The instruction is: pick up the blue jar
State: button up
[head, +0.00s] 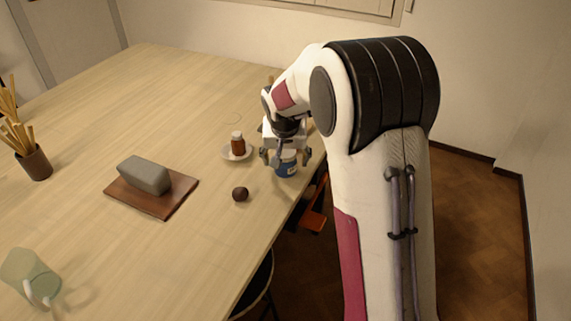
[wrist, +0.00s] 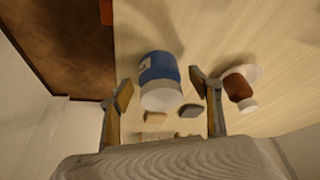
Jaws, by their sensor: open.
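The blue jar (head: 286,168) has a white lid and a pale label and stands upright near the right edge of the table. In the wrist view the blue jar (wrist: 160,80) is between the two fingers, with its white lid towards me. My gripper (head: 278,157) is over the jar with its fingers apart, one on each side. In the wrist view my gripper (wrist: 166,95) is open, and gaps show between the fingers and the jar. The upper part of the jar is partly hidden by the gripper in the head view.
Left of the jar, a brown bottle with a white cap (head: 238,144) stands on a small saucer (head: 227,156). A dark round ball (head: 240,194) lies nearby. A grey block (head: 145,175) is on a brown board (head: 166,206). A glass mug (head: 27,273) is at front left.

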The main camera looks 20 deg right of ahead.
jog(key=shift+x, duration=0.9)
jog(key=c, duration=1.4)
